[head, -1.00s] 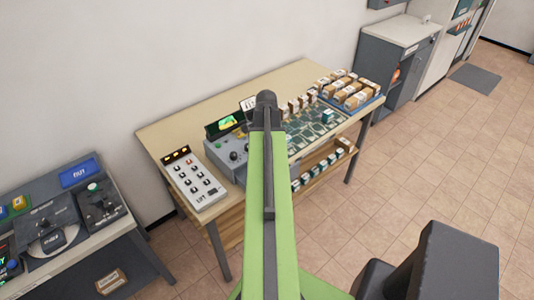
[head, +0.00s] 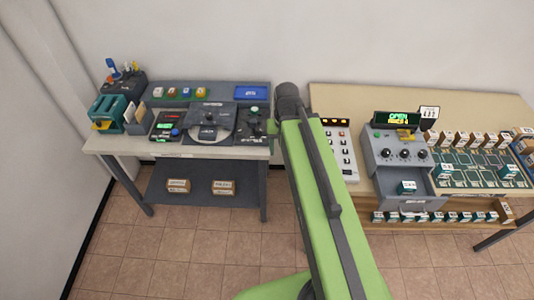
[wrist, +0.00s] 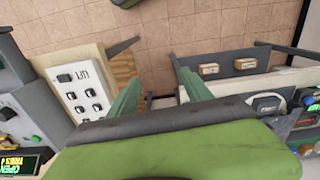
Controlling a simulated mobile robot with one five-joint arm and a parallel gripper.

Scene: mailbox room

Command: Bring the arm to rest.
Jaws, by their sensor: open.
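My green arm (head: 325,190) rises from the bottom of the head view to a dark joint near the middle, leaning a little left. In the head view the gripper is mostly hidden behind the arm.
A grey desk (head: 100,144) with several devices stands at left. A wooden table (head: 470,97) at right bears a white keypad (head: 342,155) and a grey machine (head: 380,143) with an open drawer (head: 415,203). Tiled floor (head: 190,255) lies clear in front.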

